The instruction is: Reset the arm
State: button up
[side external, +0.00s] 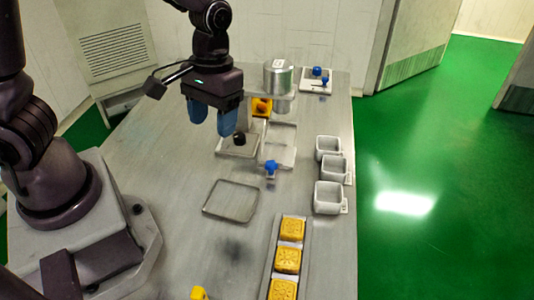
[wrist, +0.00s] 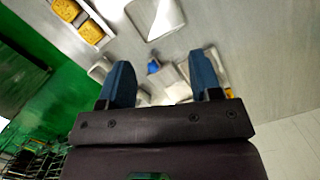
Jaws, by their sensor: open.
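My gripper (side external: 217,119) has blue fingers and hangs above the steel table in the side external view. Its fingers are spread apart with nothing between them. In the wrist view my gripper (wrist: 160,82) also shows as two separate blue fingers, with the table below. The encrusting machine, with a steel cylinder (side external: 278,77) on top and a flat base plate (side external: 230,149) with a black knob, stands behind and beside my gripper. Part of the machine is hidden behind the fingers.
A blue knob piece (side external: 271,168) stands near the table's middle. An empty shallow tray (side external: 230,201) lies nearer. A long tray (side external: 269,264) holds yellow moulded cakes (side external: 288,260). Several white bowls (side external: 328,197) line the right edge. A white board (side external: 316,87) with blue knobs is at the back.

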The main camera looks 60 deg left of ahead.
jog(key=s+a+r+m+t, duration=0.1)
jog(key=s+r+m+t, duration=0.1)
jog(key=r, duration=0.5)
jog(key=s+r+m+t, duration=0.2)
jog(key=s+r+t, duration=0.3)
jog(key=r, duration=0.2)
jog(key=shift+s+a+r+y, duration=0.3)
jog(key=shift+a+r, duration=0.1)
